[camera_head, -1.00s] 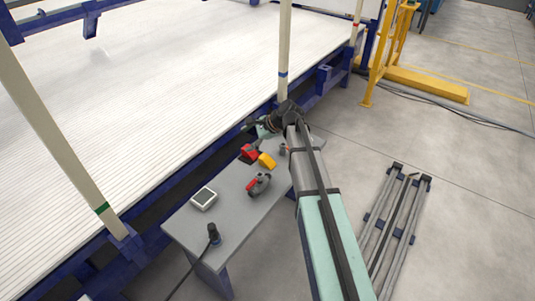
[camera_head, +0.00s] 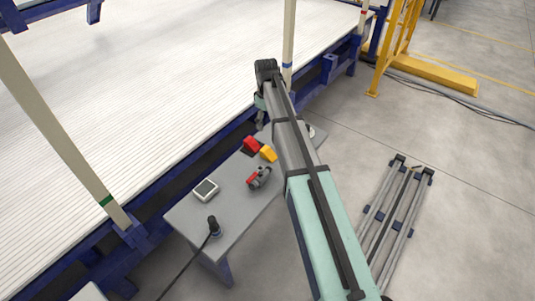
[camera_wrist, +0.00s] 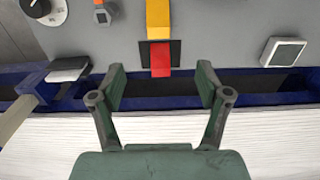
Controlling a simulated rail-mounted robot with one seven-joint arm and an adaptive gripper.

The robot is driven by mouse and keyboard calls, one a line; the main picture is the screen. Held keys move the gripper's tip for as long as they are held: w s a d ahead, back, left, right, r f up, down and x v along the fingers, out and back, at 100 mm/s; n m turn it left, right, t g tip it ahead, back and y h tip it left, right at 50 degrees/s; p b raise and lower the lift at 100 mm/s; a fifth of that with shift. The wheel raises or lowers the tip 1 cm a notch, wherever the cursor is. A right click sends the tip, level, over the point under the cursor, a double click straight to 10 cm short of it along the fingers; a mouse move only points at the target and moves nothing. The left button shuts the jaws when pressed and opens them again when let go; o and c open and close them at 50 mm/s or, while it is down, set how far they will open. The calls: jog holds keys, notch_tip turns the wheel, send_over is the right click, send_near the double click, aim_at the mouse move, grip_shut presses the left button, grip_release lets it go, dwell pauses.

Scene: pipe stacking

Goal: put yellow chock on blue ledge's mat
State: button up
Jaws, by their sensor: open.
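The yellow chock (camera_head: 268,153) lies on the grey table, against the red chock (camera_head: 251,144). In the wrist view the yellow chock (camera_wrist: 159,20) is at top centre, with the red chock (camera_wrist: 160,60) at its lower end. A dark mat (camera_wrist: 175,52) shows beside and under the red chock at the table edge. A flat dark pad with a pale face (camera_wrist: 68,70) sits by the blue ledge (camera_wrist: 34,78) at left; I cannot tell if it is the ledge's mat. My gripper (camera_wrist: 160,70) is open and empty, its fingers apart in front of the red chock.
The table also holds a white square device (camera_head: 206,189), a red-and-grey fitting (camera_head: 259,178) and a black cylinder with a cable (camera_head: 213,226). Upright posts (camera_head: 289,40) line the ribbed white bed (camera_head: 170,80).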

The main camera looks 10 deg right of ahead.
send_near(267, 150)
notch_tip(267, 150, down, 5)
jog(key=shift+s+a+f+b, duration=0.1)
jog(key=shift+b, duration=0.25)
jog(key=shift+f, duration=2.55)
jog(key=c, duration=1.4)
